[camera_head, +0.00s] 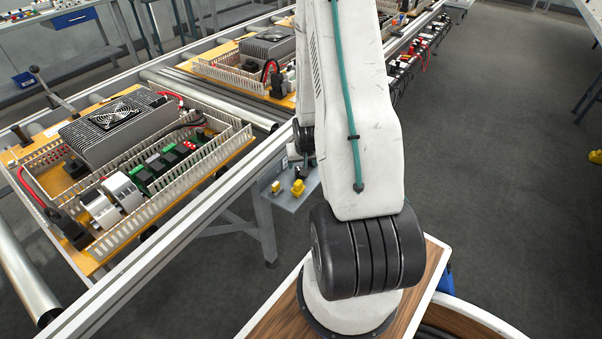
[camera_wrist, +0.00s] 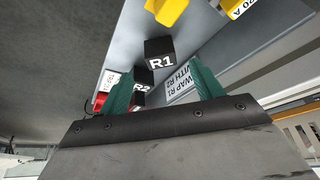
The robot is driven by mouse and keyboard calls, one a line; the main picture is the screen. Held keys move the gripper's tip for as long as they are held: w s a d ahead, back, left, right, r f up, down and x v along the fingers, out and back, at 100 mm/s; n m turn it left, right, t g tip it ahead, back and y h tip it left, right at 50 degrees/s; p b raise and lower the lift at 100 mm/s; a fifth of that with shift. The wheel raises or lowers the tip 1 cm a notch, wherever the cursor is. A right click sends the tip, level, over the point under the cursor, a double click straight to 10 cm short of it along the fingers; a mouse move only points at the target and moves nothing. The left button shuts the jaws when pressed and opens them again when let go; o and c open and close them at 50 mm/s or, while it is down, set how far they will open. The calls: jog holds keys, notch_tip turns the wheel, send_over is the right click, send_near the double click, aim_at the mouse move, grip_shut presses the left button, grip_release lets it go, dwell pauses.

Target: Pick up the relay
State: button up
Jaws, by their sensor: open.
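In the wrist view, a black block marked R1 (camera_wrist: 159,50) and a black block marked R2 (camera_wrist: 143,77) are on a grey tray (camera_wrist: 120,50); they look like relays. My gripper (camera_wrist: 162,72) is open, its two green fingers spread. R1 shows just beyond the gap between the fingertips and R2 shows within the gap, close to the left finger. Nothing is visibly held. I cannot tell whether a finger touches either block. In the head view, the tray (camera_head: 296,203) hangs beside the conveyor, and my arm hides the gripper's fingers.
A white label (camera_wrist: 181,84) reading about swapping R1 with R2 lies by the right finger. Yellow parts (camera_wrist: 168,10) and a red part (camera_wrist: 104,98) are near. A wiring board (camera_head: 230,160) with ducts and a finned unit (camera_head: 115,125) sits on the conveyor.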

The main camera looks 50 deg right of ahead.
jog(key=x, duration=0.6)
jog(key=c, duration=1.1)
jog(key=shift+o, duration=0.2)
jog(key=shift+w, duration=0.1)
